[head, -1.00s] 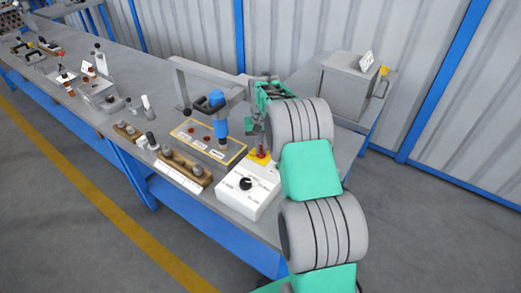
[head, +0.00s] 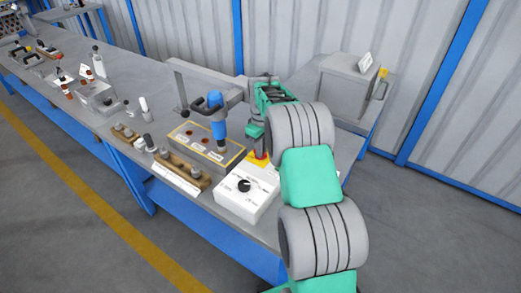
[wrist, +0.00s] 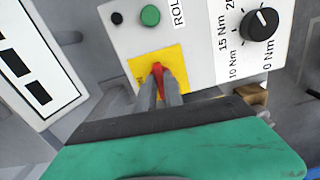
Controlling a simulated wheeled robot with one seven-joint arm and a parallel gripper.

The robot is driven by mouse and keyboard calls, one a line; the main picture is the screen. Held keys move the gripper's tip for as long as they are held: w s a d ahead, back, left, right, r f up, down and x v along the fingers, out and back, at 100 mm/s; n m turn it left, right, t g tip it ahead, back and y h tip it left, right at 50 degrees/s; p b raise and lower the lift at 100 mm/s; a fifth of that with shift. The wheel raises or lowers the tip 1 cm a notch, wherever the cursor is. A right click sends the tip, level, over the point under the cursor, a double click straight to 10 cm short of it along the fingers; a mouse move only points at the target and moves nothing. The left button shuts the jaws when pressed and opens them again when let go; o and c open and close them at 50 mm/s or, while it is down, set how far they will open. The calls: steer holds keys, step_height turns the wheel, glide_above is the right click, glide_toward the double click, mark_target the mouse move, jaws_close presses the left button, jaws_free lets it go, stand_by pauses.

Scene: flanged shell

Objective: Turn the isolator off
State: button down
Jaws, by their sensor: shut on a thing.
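The isolator is a red handle (wrist: 157,70) on a yellow plate (wrist: 178,58), on the face of a white control box (wrist: 120,30). In the wrist view my gripper (wrist: 159,84) has its two grey fingers close together on either side of the red handle, shut on it. The handle points roughly up and down in that picture, and its lower part is hidden between the fingers. In the head view the handle (head: 261,155) is a small red patch at the box's far end, and my arm partly covers it.
The white box (head: 238,200) also carries a black torque dial (wrist: 262,24) and a green button (wrist: 150,15). A blue tool (head: 216,118) stands in a yellow-edged block (head: 190,146) left of my gripper. A wooden rack (head: 184,170) lies nearer. A grey case (head: 350,80) stands behind right.

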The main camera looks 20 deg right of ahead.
steer(key=shift+n, duration=0.5)
steer(key=shift+s, duration=0.1)
steer(key=c, duration=1.5)
jaws_free()
steer(key=shift+o, duration=0.2)
steer(key=shift+r, duration=0.1)
step_height(320, 180, up, 8)
steer(key=shift+f+b, duration=0.2)
steer(key=shift+b, duration=0.25)
